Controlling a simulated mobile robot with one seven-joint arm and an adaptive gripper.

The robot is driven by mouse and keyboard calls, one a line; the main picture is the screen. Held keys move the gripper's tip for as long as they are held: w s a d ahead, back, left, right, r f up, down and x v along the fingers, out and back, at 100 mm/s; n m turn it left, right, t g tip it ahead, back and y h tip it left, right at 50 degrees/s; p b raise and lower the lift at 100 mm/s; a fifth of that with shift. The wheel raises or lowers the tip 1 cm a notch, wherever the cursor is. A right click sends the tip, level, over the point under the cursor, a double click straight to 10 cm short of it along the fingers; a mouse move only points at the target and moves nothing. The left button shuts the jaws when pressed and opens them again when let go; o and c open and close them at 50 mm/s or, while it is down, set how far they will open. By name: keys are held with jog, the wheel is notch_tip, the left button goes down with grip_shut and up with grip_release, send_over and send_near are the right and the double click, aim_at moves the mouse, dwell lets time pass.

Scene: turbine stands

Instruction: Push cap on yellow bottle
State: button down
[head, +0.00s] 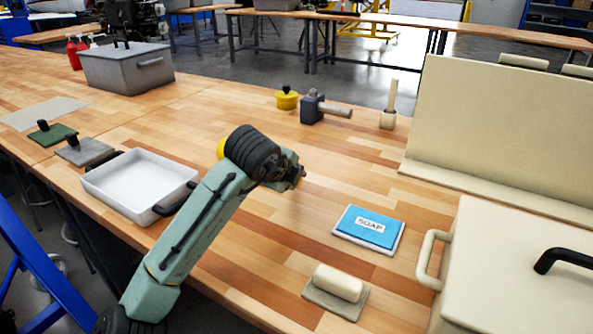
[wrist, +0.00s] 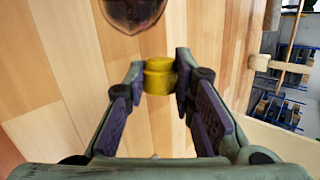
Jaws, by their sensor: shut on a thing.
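In the wrist view my gripper (wrist: 157,84) has its two fingers on either side of a small yellow cylindrical thing (wrist: 158,76) with a ridge around it, and it is shut on it. I cannot tell from this whether it is the cap or part of the yellow bottle. In the head view a yellow patch (head: 221,148) shows at the left edge of my wrist. The rest of it is hidden by my arm, as are the fingertips. A dark rounded thing (wrist: 132,8) at the top of the wrist view is cut off and unclear.
A yellow pot (head: 287,99), a hammer (head: 325,108) and a wooden mallet (head: 388,115) stand at the back. A white tray (head: 135,180) lies left of my arm. The table between is clear.

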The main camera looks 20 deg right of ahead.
jog(key=shift+w+a, duration=0.4)
jog(key=shift+w, duration=0.3)
jog(key=shift+w+a, duration=0.45)
jog(key=shift+w, duration=0.25)
jog(key=shift+w+a, duration=0.4)
jog(key=shift+w, duration=0.3)
jog(key=shift+w+a, duration=0.45)
jog(key=shift+w, duration=0.3)
jog(key=shift+w+a+r, duration=0.1)
jog(key=shift+w+a, duration=0.1)
jog(key=shift+w, duration=0.1)
jog(key=shift+a, duration=0.1)
dwell(0.4)
jog(key=shift+s+a, duration=0.35)
jog(key=shift+a, duration=0.3)
jog(key=shift+s+a, duration=0.35)
jog(key=shift+a, duration=0.25)
jog(key=shift+s+a+b, duration=0.15)
jog(key=shift+s+a, duration=0.2)
jog(key=shift+a, duration=0.3)
jog(key=shift+s+a+b, duration=0.15)
jog(key=shift+s+a, duration=0.15)
jog(key=shift+a, duration=0.35)
jog(key=shift+s+a+b, duration=0.15)
jog(key=shift+s+a, duration=0.2)
jog(key=shift+a, duration=0.4)
